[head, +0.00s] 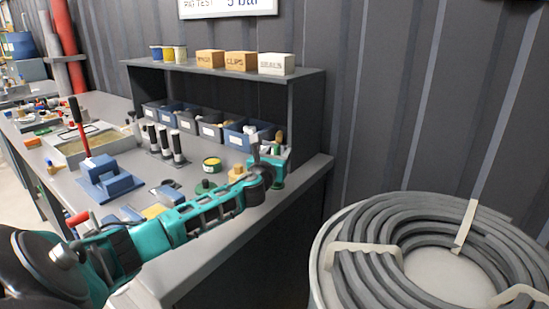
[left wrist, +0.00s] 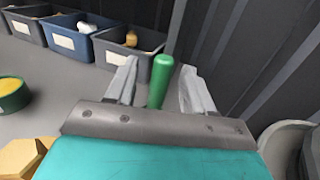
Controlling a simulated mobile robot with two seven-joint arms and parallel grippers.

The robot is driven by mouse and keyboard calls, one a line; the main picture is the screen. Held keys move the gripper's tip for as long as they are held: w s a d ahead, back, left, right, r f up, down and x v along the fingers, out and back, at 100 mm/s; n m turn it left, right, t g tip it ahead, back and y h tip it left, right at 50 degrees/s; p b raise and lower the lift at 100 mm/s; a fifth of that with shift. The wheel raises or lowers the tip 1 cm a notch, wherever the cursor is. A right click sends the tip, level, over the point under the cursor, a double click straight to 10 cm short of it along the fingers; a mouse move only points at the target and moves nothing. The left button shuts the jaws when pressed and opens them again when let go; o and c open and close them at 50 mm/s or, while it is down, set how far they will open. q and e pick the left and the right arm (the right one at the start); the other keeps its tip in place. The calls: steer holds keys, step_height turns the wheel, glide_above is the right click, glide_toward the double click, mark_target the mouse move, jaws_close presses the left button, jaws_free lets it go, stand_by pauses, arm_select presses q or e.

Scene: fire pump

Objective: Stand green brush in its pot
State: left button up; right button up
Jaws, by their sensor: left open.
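My left gripper (head: 267,145) reaches over the right end of the bench, and its jaws (left wrist: 158,78) are open. In the left wrist view a green rounded handle (left wrist: 160,80), which looks like the green brush's, shows between the two pale fingers, with gaps on both sides. Its lower part is hidden behind the gripper body. In the head view the gripper covers most of that spot, and a small brown tip (head: 279,136) shows beside the fingers. I cannot make out the brush's pot for certain. My right gripper is not in view.
Blue-grey bins (head: 210,128) line the back under a shelf (head: 225,70) carrying boxes and tins. A green and yellow tin (head: 212,165) and a yellow block (head: 237,173) are near my left wrist. A coiled hose (head: 425,255) is right of the bench.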

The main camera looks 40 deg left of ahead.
arm_select(q)
steer(key=p+v, duration=0.1)
steer(key=v, duration=1.1)
steer(key=shift+s, duration=0.4)
steer(key=shift+d, duration=0.15)
stand_by(0.4)
